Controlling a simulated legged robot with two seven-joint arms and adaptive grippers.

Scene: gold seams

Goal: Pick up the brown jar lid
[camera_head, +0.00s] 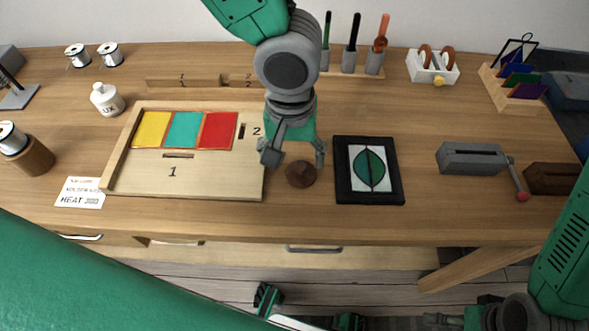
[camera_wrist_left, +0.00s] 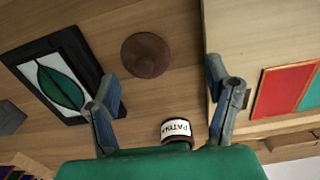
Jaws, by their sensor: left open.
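The brown jar lid (camera_head: 301,174) is a round dark-brown disc with a small raised middle, lying on the wooden bench between the tray and the black-framed leaf panel. My left gripper (camera_head: 293,157) points down just behind and above it, with its fingers spread and nothing between them. In the left wrist view the lid (camera_wrist_left: 145,55) lies beyond the open fingers (camera_wrist_left: 165,75), nearer the left one, and apart from both. My right gripper (camera_head: 455,319) seems to show only partly at the bottom edge of the head view; its fingers are unclear.
The black-framed leaf panel (camera_head: 342,192) lies right of the lid. The wooden tray (camera_head: 222,187) with coloured glass squares lies left. A jar labelled PATINA (camera_wrist_left: 177,132) shows between the fingers in the wrist view. A tool rack (camera_head: 345,71) stands behind. Bench in front of the lid is clear.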

